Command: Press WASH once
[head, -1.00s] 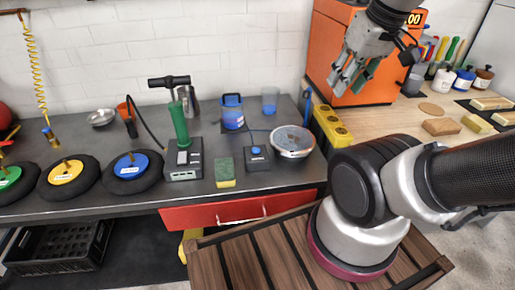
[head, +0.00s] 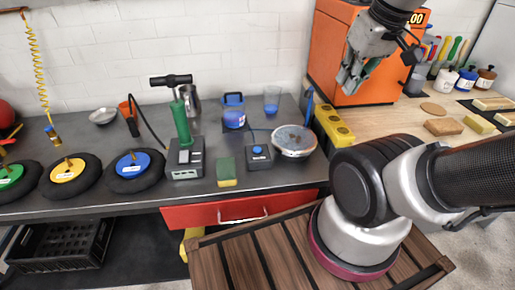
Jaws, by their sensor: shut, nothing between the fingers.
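A small dark box (head: 259,164) with a round blue button (head: 257,150) on top stands on the grey workbench, between a sponge and a round silver-rimmed basin. Its label is too small to read, so I cannot tell whether it says WASH. A cable runs from behind it toward the basin (head: 293,141). My gripper (head: 348,86) is shut and empty, pointing down in front of the orange cabinet. It is up and to the right of the button in the head view, well apart from it.
A green-and-yellow sponge (head: 226,172) lies left of the box. A green hand pump (head: 182,140) stands further left, beside several tyres with coloured hubs. A yellow socket strip (head: 334,125) lies right of the basin. The orange cabinet (head: 325,45) stands behind my gripper.

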